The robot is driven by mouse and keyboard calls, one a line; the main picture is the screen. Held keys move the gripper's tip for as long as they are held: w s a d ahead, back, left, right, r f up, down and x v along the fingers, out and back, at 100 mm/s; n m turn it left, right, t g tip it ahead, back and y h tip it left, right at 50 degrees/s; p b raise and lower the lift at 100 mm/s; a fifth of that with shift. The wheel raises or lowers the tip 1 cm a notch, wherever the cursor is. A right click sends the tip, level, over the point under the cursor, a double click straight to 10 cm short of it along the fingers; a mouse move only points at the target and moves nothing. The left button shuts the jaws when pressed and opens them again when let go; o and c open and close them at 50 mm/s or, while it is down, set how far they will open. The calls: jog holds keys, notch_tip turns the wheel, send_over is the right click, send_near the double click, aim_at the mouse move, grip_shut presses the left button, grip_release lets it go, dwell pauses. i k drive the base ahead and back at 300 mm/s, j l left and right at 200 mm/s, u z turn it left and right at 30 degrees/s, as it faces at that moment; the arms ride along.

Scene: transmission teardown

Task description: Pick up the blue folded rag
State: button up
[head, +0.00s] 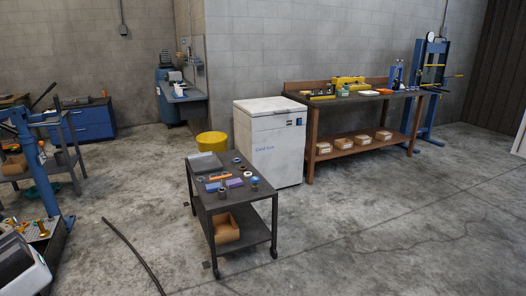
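A small dark cart (228,205) stands in the middle of the floor with several small things on its top. A flat blue-violet piece (235,183) lies near the front middle of the top and looks like the blue folded rag. A second small blue-violet piece (213,187) lies just left of it. Both are too small to make out folds. My gripper is not in view.
The cart also carries a grey tray (206,163), an orange piece (220,176) and several rings. A white cabinet (270,140) and a yellow bin (212,145) stand behind it. A dark hose (133,255) lies on the floor at front left. Floor at right is clear.

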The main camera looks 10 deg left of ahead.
aim_at(215, 186)
jog(key=i+u, duration=0.35)
jog(key=i, duration=0.85)
jog(key=i+z, duration=0.2)
jog(key=i, duration=1)
jog(key=i+j+z, duration=0.15)
jog(key=i, duration=0.35)
jog(key=i+j+z, duration=0.15)
jog(key=i, duration=0.3)
jog(key=i+j+z, duration=0.15)
jog(key=i+j, duration=0.15)
jog(key=i, duration=0.15)
